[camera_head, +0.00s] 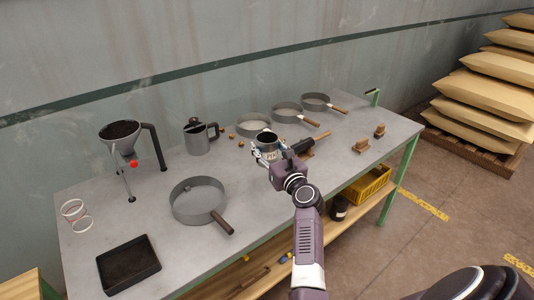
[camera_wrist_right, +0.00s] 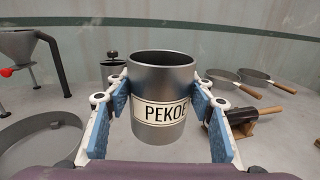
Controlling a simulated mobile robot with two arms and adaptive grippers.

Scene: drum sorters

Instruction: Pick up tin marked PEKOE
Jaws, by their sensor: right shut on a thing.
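The tin marked PEKOE (camera_wrist_right: 161,87) is a grey metal cylinder with an open top and a white label, upright in the right wrist view. In the head view the tin (camera_head: 268,142) shows beyond my right gripper (camera_head: 268,155), over the middle of the table. My right gripper (camera_wrist_right: 160,108) has its blue-padded fingers on both sides of the tin, shut on it. My left gripper is in neither view.
The grey table (camera_head: 150,215) holds a large pan (camera_head: 198,200), a black tray (camera_head: 128,264), a funnel on a stand (camera_head: 121,133), a lidded metal pot (camera_head: 198,138) and several small pans at the back. A wooden-handled tool (camera_wrist_right: 255,112) lies close right of the tin.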

